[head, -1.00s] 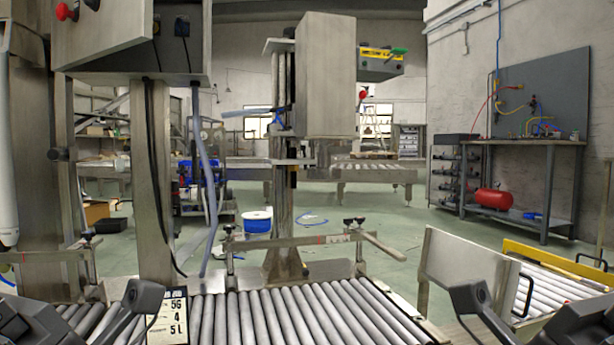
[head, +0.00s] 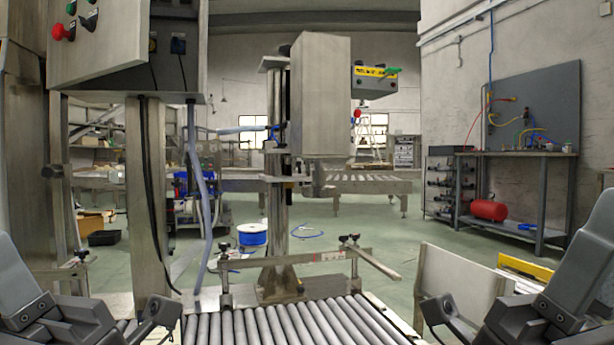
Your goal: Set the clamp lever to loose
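A small green lever (head: 393,70) sticks out at the top of a grey box with a yellow label (head: 376,78), beside the tall metal housing on the middle post. It may be the clamp lever; its setting is too small to read. Black knobs (head: 350,238) sit on the guide rail over the rollers. My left gripper (head: 158,316) is low at the left, in front of the rollers. My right gripper (head: 436,312) is low at the right, by a metal plate. Both are far below and apart from the green lever. Their finger openings cannot be made out.
A roller conveyor (head: 290,325) lies in front, with a guide rail (head: 300,257) across it. A control cabinet (head: 100,45) with a red button hangs at upper left. A metal plate (head: 455,285) stands at right. A workbench (head: 520,155) is farther back.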

